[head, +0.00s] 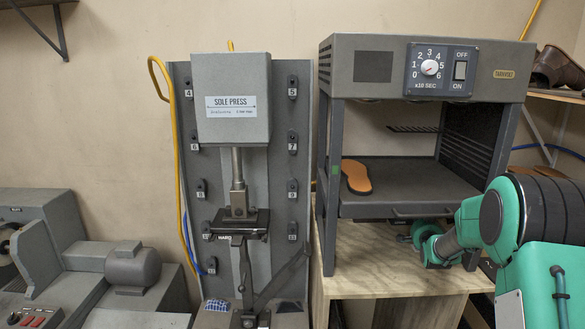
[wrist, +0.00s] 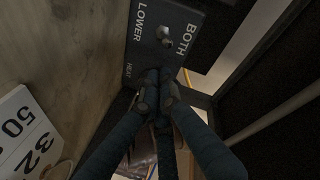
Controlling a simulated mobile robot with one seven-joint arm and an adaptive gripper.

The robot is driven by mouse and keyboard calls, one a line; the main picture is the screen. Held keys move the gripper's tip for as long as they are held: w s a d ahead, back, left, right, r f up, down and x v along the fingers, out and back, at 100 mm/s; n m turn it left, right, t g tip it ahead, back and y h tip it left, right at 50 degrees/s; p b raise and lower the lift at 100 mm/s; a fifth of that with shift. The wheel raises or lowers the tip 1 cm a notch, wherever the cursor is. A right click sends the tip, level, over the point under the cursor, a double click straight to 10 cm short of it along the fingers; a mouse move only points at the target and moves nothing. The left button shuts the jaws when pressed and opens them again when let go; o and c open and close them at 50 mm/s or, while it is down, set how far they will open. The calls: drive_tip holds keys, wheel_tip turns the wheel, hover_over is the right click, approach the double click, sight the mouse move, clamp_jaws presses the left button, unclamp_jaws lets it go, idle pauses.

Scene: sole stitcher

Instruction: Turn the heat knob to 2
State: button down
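In the wrist view, a dark panel (wrist: 190,65) carries the words LOWER, BOTH and HEAT. A small grey selector knob (wrist: 165,37) sits between LOWER and BOTH. My gripper (wrist: 158,84) has its dark fingers drawn close together at the panel, beside the word HEAT. No heat knob shows clearly; the fingertips cover that spot, so I cannot tell what is between them or any setting. In the head view my gripper (head: 405,238) is low at the front of the grey heater cabinet (head: 334,170), under its shelf.
The cabinet top has a white dial (head: 430,67) numbered 0 to 6, marked x10 SEC, and an ON/OFF switch (head: 460,71). An orange sole (head: 356,177) lies on the shelf. A wooden bench (head: 375,272) is below. The sole press (head: 230,100) stands left.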

drive_tip(key=shift+d+r+b, duration=0.25)
drive_tip(key=shift+d+b, duration=0.05)
drive_tip(key=shift+b, duration=0.55)
drive_tip(key=shift+a+r, duration=0.25)
drive_tip(key=shift+r, duration=0.1)
idle(0.4)
drive_tip(key=shift+s+b, duration=0.9)
drive_tip(key=shift+s, duration=2.1)
drive_tip(key=shift+a, duration=0.1)
